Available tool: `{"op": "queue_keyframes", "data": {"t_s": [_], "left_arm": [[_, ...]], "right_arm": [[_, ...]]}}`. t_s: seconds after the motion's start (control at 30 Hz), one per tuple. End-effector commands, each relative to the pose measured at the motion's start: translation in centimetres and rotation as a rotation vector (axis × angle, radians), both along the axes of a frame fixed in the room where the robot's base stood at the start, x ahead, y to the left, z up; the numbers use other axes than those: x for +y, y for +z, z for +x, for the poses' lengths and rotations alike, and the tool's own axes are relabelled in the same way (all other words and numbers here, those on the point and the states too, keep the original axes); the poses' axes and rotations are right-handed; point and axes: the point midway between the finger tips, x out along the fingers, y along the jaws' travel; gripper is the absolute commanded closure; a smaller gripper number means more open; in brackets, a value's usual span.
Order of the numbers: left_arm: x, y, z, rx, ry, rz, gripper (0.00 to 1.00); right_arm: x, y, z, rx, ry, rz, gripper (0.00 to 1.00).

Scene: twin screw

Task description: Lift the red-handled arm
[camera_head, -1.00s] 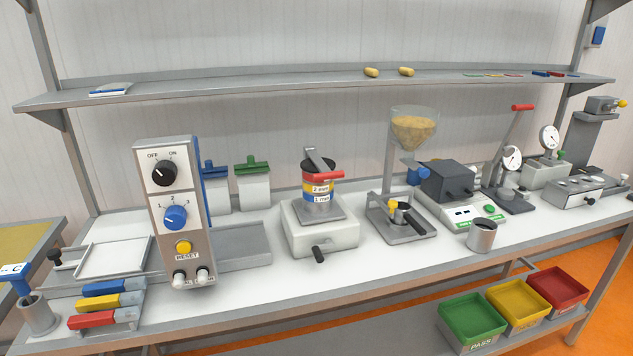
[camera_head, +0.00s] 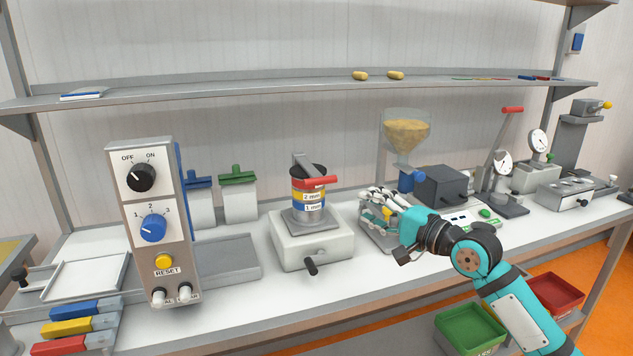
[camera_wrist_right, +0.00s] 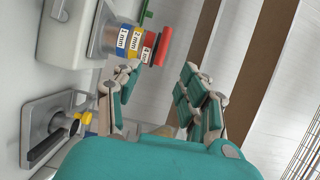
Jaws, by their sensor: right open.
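A grey arm with a red handle (camera_head: 318,182) lies across the top of the sieve stack (camera_head: 308,199) on a white shaker base (camera_head: 310,240). In the right wrist view the red handle (camera_wrist_right: 161,46) shows beyond the fingertips, beside the sieve bands. A second red-handled lever (camera_head: 512,110) stands raised on a press at the right. My right gripper (camera_head: 375,200) is open and empty, right of the sieve stack and apart from the handle. Its spread fingers also show in the right wrist view (camera_wrist_right: 160,92). My left gripper is not in view.
A hopper of yellow material (camera_head: 406,130) stands behind my right gripper, which partly covers the metal stand below. A control box (camera_head: 154,222) stands at the left. A shelf (camera_head: 250,88) runs above the bench. Bare bench lies in front of the shaker.

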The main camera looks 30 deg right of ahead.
Motion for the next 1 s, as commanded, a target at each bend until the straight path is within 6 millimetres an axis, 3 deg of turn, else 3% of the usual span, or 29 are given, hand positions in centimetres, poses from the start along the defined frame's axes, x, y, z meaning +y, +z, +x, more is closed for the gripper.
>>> {"op": "queue_keyframes", "data": {"t_s": [0.27,1.0], "left_arm": [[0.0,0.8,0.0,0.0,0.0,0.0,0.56],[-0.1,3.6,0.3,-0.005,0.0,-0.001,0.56]], "right_arm": [[0.2,1.0,2.5,-0.015,0.0,0.022,0.58],[2.2,0.8,15.5,-0.012,-0.001,0.021,0.58]]}}
